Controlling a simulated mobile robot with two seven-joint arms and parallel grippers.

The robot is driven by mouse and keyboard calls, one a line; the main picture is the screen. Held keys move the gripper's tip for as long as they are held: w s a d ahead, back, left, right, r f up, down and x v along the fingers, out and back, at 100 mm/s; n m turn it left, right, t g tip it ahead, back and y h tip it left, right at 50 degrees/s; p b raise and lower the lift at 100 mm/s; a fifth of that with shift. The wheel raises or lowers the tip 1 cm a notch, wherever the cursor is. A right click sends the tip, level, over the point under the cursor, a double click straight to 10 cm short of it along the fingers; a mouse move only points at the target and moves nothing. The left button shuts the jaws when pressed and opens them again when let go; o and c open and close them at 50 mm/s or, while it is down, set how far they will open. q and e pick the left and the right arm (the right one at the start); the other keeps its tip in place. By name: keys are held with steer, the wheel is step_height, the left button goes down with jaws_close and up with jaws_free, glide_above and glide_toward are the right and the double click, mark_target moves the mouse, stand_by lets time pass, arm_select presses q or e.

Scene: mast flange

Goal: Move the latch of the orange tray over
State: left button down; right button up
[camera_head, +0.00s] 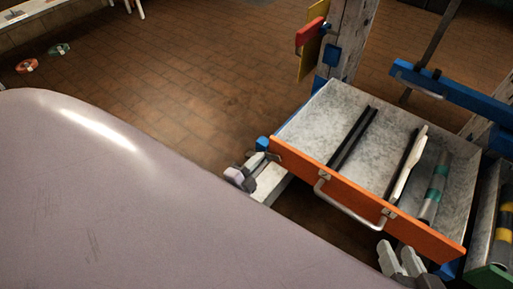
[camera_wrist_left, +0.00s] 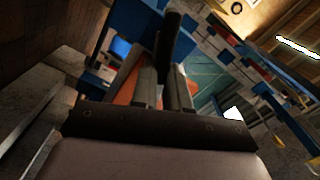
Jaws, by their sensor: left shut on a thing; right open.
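The orange tray (camera_head: 350,196) is a grey metal drawer with an orange front and a silver bar handle (camera_head: 345,212). My left gripper (camera_head: 264,160) is at the left end of the orange front, beside a small blue block (camera_head: 262,143). In the left wrist view its fingers (camera_wrist_left: 165,92) are shut on a dark upright bar (camera_wrist_left: 168,40), which appears to be the latch. The orange front (camera_wrist_left: 128,84) shows behind them. In the head view the gripper mostly hides the latch. My right gripper (camera_head: 402,258) is open and empty, below the right part of the orange front.
The tray holds dark dividers (camera_head: 353,138), a white tool (camera_head: 408,165) and a banded tube (camera_head: 435,188). A wooden post (camera_head: 347,40) with a red lever (camera_head: 310,32) stands behind. A blue beam (camera_head: 455,88) is at right. Brick floor (camera_head: 190,90) is open at left.

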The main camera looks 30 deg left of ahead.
arm_select(q)
steer(key=m, duration=0.4)
steer(key=shift+w+d+f+m, duration=0.2)
steer(key=shift+f+m, duration=0.2)
arm_select(e)
steer(key=shift+a+f, duration=0.15)
steer(key=shift+f, duration=0.05)
steer(key=shift+w+r, duration=0.15)
steer(key=shift+r, duration=0.1)
arm_select(q)
steer(key=c, duration=1.1)
jaws_free()
steer(key=shift+f, duration=0.1)
steer(key=shift+s+a+f, duration=0.1)
steer(key=shift+s, duration=0.15)
arm_select(e)
steer(key=shift+s+f, duration=0.1)
steer(key=shift+s, duration=0.15)
